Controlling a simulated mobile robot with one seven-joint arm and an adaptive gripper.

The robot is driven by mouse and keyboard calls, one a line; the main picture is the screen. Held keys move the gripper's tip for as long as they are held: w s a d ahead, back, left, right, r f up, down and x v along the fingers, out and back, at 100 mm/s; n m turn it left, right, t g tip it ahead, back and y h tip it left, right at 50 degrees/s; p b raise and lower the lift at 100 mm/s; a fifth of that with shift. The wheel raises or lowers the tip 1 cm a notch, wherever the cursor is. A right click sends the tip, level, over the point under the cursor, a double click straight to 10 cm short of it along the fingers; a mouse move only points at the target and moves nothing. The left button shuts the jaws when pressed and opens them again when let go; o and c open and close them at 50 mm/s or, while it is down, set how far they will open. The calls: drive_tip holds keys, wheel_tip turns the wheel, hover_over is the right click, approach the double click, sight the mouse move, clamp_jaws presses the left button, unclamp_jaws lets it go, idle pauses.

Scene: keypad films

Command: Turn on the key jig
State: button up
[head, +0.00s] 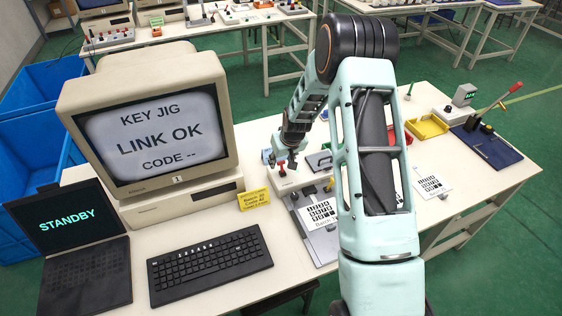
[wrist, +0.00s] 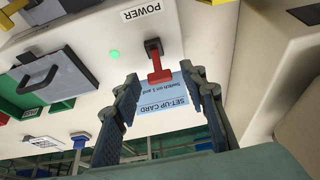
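The key jig (head: 290,184) stands on the white bench right of the monitor, partly hidden by my arm. In the wrist view its panel (wrist: 208,22) appears upside down with a POWER label (wrist: 141,12). Beside the label are a green light (wrist: 114,54) and a red switch lever (wrist: 160,76) on a black mount. My gripper (wrist: 162,82) is open, with its fingertips apart on either side of the lever's end; I cannot tell whether they touch it. A blue set-up card (wrist: 163,98) shows between the fingers. The gripper also shows small in the head view (head: 287,163).
The monitor (head: 150,127) reads "KEY JIG LINK OK CODE --". The laptop (head: 70,220) reads "STANDBY". A keyboard (head: 208,263) and yellow sign (head: 254,199) stand near the jig. A yellow tray (head: 427,127) and blue mat (head: 487,147) lie at right.

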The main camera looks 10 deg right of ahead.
drive_tip(key=shift+x, duration=0.95)
drive_tip(key=shift+c, duration=0.4)
clamp_jaws()
